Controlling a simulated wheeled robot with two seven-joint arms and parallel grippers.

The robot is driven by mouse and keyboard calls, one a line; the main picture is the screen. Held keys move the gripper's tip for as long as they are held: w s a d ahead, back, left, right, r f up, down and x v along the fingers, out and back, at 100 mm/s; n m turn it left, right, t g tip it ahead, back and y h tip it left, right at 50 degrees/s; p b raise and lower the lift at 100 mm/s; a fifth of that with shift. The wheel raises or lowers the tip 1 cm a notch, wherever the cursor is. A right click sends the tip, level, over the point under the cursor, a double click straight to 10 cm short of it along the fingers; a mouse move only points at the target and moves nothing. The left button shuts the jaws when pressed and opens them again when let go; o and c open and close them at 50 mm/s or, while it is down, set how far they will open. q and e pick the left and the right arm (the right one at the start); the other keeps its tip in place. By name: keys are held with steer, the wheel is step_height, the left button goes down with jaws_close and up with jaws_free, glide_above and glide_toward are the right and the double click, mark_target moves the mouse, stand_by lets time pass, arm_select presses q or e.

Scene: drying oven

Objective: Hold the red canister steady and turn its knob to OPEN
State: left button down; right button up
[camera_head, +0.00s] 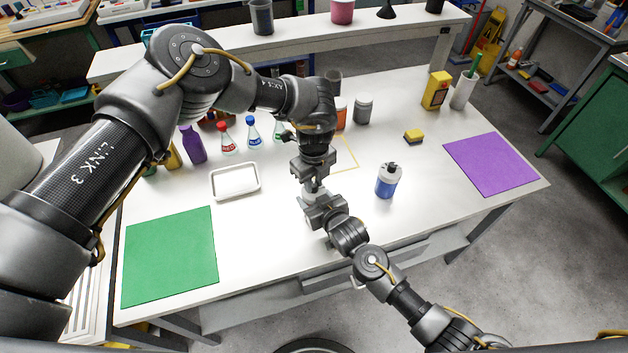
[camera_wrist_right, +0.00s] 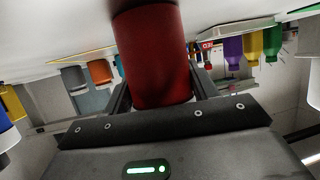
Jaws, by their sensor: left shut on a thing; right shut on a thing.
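The red canister (camera_wrist_right: 152,60) fills the middle of the right wrist view, which is upside down. My right gripper (camera_wrist_right: 163,92) is shut on it, with one dark finger on each side. In the head view the two grippers hide the canister, and I cannot make out its red body. My right gripper (camera_head: 318,207) is low over the table there. My left gripper (camera_head: 312,182) is directly above and behind it, pointing down and shut on what is probably the knob. The knob itself and its OPEN mark are hidden in both views.
A blue-and-grey bottle (camera_head: 388,181) stands close to the right of the grippers. A white tray (camera_head: 235,194) lies to the left. A green mat (camera_head: 170,257) and a purple mat (camera_head: 491,164) lie at the sides. Several bottles and jars stand behind.

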mark_target(314, 184)
arm_select(q)
steer(key=m, duration=1.3)
stand_by(0.5)
steer(key=c, duration=1.2)
jaws_free()
steer(key=shift+c, duration=0.2)
step_height(314, 184, up, 12)
